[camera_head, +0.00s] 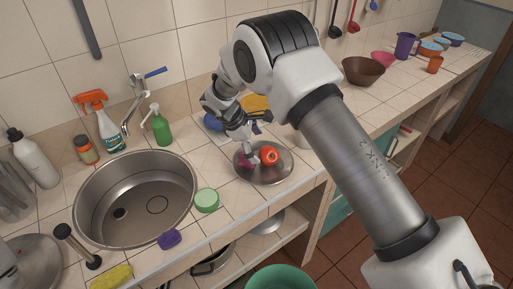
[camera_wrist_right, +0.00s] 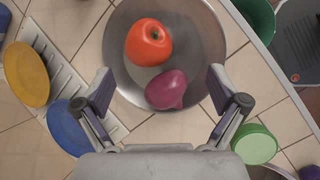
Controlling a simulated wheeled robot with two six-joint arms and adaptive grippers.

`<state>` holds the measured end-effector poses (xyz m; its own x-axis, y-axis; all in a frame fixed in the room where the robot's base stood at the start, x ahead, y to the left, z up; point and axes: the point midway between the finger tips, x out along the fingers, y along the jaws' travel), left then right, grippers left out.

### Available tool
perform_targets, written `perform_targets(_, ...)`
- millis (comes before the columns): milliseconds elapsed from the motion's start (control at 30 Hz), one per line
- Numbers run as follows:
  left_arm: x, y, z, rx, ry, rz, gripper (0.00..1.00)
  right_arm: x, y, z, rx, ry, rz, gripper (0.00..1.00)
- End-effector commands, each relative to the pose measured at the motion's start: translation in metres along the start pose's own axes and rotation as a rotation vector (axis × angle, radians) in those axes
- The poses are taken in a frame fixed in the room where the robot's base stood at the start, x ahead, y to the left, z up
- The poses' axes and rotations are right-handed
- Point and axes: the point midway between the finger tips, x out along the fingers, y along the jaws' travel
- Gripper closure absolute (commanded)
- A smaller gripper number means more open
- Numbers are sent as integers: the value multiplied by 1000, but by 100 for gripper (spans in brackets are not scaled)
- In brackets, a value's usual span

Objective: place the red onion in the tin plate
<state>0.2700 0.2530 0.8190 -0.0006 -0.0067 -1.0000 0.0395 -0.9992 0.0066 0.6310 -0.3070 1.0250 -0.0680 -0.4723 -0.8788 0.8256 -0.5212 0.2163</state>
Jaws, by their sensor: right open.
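The red onion (camera_wrist_right: 167,90) lies in the tin plate (camera_wrist_right: 203,38), beside a red tomato-like item (camera_wrist_right: 148,42). In the head view the tin plate (camera_head: 279,177) stands on the counter right of the sink, with the onion (camera_head: 247,163) at its left and the red item (camera_head: 269,156) right of it. My right gripper (camera_wrist_right: 160,90) is open, its fingers apart on either side of the onion in the wrist view, not closed on it. My left gripper does not show.
A steel sink (camera_head: 134,197) is at left, with a green lid-like item (camera_head: 206,200) and a purple sponge (camera_head: 169,238) by it. A rack with yellow (camera_wrist_right: 26,74) and blue (camera_wrist_right: 68,128) plates is beside the tin plate. A green soap bottle (camera_head: 161,127) stands behind.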

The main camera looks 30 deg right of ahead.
Motion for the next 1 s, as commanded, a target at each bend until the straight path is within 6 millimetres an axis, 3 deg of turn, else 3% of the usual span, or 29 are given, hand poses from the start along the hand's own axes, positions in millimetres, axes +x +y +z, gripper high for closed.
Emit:
perform_targets(200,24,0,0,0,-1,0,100,-55,0,-4,2,4,9,3)
perform_targets(433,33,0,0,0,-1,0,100,-104,0,-3,1,3,5,3)
perform_targets(600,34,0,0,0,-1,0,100,-115,0,-1,1,1,3,3)
perform_targets(1000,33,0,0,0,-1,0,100,-114,0,-1,1,1,2,3)
